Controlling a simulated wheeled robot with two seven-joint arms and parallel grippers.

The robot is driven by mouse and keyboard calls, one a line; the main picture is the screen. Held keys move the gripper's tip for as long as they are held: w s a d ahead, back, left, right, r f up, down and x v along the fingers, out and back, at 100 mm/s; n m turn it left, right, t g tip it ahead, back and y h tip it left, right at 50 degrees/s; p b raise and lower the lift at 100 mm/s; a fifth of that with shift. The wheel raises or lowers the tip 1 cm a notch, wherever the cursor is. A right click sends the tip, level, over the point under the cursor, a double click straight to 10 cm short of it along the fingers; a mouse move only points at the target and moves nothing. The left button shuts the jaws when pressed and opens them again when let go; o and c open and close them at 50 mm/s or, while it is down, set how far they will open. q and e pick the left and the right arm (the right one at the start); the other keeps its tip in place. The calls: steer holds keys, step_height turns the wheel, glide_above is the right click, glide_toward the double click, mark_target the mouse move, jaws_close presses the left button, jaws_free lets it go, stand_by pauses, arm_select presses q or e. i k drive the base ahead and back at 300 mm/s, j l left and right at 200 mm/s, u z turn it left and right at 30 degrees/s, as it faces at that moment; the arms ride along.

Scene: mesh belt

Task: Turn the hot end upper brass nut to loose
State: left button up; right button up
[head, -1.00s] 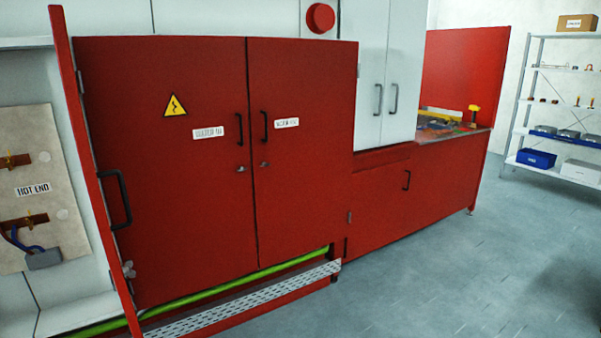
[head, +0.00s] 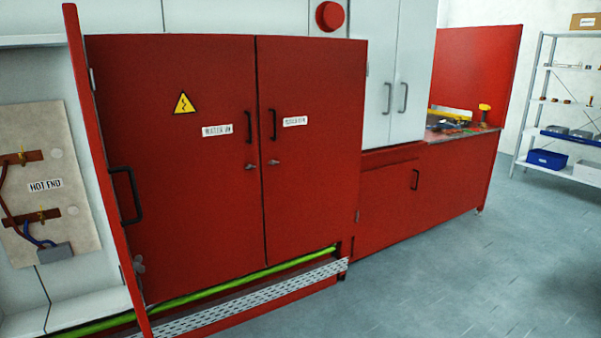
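The hot end panel (head: 40,125) is a pale board at the far left, with a label (head: 45,186) reading HOT END. The upper brass nut (head: 23,157) sits on the upper copper-coloured bar (head: 32,161), above the label. A second brass nut (head: 42,214) sits on the lower bar (head: 62,216). Dark red and blue cables run at the panel's left and bottom to a grey block (head: 55,253). The nuts are too small to tell tight from loose. Neither gripper is in view.
A red door (head: 112,270) edge stands beside the panel. Red double cabinet doors (head: 180,160) with black handles fill the middle. A perforated step (head: 250,296) and green bar (head: 235,281) run below. A workbench (head: 470,140) and shelf (head: 570,90) stand right. The grey floor (head: 440,280) is clear.

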mark_target(21, 158)
steer(key=i+l, duration=0.2)
steer(key=l, duration=0.2)
steer(key=i+l, duration=0.2)
steer(key=l, duration=0.2)
steer(key=i+l+u, duration=0.1)
steer(key=u, duration=1.45)
steer(key=i+j+z, duration=0.15)
steer(key=z, duration=0.25)
steer(key=i+j+z, duration=0.15)
steer(key=z, duration=0.2)
steer(key=j+z, duration=0.4)
steer(key=i+l, duration=0.05)
